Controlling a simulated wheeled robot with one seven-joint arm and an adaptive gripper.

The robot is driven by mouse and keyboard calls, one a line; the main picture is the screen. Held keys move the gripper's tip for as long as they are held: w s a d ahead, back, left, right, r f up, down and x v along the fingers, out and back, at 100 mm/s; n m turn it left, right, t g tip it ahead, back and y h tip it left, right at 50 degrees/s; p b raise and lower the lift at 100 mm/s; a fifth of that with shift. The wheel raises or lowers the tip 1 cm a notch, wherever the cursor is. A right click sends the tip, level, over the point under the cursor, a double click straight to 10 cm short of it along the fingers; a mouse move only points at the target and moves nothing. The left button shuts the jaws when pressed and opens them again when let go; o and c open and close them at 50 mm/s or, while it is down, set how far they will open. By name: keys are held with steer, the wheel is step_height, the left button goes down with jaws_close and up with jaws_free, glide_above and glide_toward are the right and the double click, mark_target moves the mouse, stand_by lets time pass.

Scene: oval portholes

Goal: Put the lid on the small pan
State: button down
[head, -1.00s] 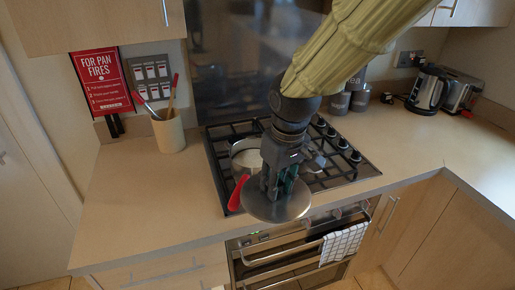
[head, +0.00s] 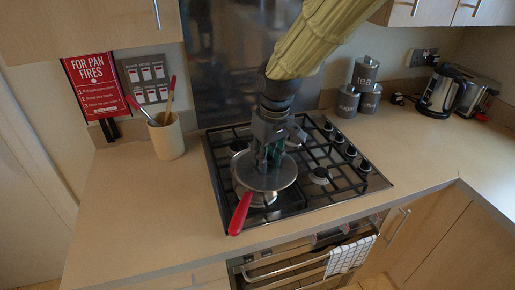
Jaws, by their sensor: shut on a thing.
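The small pan (head: 243,189) is silver with a red handle (head: 240,213) pointing toward the counter's front edge. It sits on the left part of the hob. My gripper (head: 268,163) points down and is shut on the knob area of the round silver lid (head: 283,178). The lid is roughly level over the pan, set a little to the right, and hides most of the pan's opening. Part of the pan's left and front wall shows past the lid. I cannot tell whether the lid touches the rim.
The black hob (head: 325,200) has open grates right of the pan and knobs (head: 350,150) along its right side. A utensil pot (head: 167,138) stands left. Canisters (head: 365,73) and a kettle (head: 438,92) stand back right. The left counter is clear.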

steer(key=w, duration=0.2)
steer(key=w+a+p, duration=0.1)
steer(key=w, duration=0.1)
steer(key=w+a+p, duration=0.1)
steer(key=w, duration=0.1)
steer(key=shift+w+a+f, duration=0.15)
steer(key=shift+w+f, duration=0.05)
steer(key=shift+w, duration=0.15)
steer(key=shift+f+p, duration=0.75)
steer(key=shift+f, duration=1.05)
steer(key=shift+w, duration=0.1)
steer(key=c, duration=1.1)
jaws_free()
steer(key=shift+f, duration=0.1)
steer(key=r+b, duration=0.1)
steer(key=r, duration=0.3)
steer(key=s+r, duration=0.1)
steer(key=r, duration=0.3)
steer(key=d+r+b, duration=0.1)
steer(key=r, duration=0.3)
steer(key=shift+s+b, duration=0.25)
steer(key=shift+b, duration=0.1)
